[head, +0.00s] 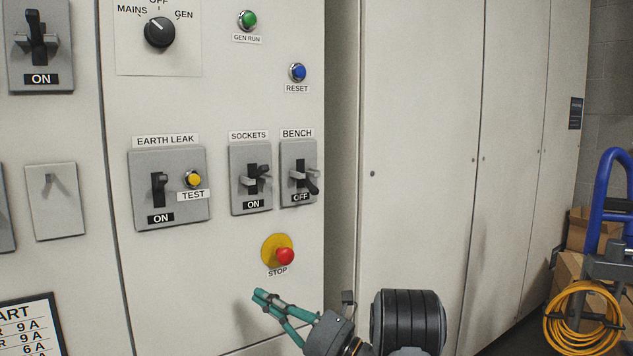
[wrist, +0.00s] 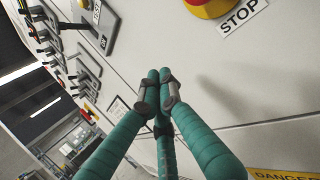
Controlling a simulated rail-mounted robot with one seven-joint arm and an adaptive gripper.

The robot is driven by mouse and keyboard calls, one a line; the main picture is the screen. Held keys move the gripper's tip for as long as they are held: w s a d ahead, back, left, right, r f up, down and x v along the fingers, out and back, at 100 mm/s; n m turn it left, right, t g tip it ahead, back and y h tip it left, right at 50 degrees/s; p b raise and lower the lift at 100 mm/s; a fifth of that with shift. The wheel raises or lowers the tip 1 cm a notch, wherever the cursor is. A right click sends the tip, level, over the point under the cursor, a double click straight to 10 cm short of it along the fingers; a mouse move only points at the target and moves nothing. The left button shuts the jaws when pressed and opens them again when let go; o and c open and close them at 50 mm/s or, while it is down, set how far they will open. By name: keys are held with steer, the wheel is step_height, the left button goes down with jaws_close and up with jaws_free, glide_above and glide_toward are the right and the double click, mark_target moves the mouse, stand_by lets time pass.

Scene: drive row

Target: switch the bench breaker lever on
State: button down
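The bench breaker (head: 299,157) is a grey plate under a BENCH label on the cabinet front in the head view. Its black lever (head: 311,186) points down, and the window below reads OFF. My gripper (head: 263,298) has teal fingers and is below the STOP button, well below the bench breaker and apart from it. In the wrist view my gripper (wrist: 160,76) has its fingertips drawn together with nothing between them. I cannot tell for sure whether the bench breaker shows in the wrist view.
The sockets breaker (head: 250,153) stands just left of the bench breaker and reads ON. The red STOP button (head: 285,256) on a yellow base lies between my gripper and the breakers. The earth leak breaker (head: 142,165) and its yellow test button (head: 193,179) are further left.

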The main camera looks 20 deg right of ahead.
mark_target(307, 183)
steer(key=d+r+m+t+h, duration=0.2)
steer(key=d+r+t+h, duration=0.1)
steer(key=d, duration=0.4)
steer(key=d+r+m+t+h, duration=0.3)
steer(key=d+t+h, duration=0.3)
steer(key=d, duration=0.2)
steer(key=shift+b, duration=0.4)
steer(key=shift+a, duration=0.1)
steer(key=shift+r, duration=0.1)
steer(key=w+a+r+p, duration=0.1)
steer(key=w+r+p, duration=0.5)
steer(key=r, duration=0.3)
steer(key=shift+r+p, duration=0.4)
steer(key=shift+p, duration=0.35)
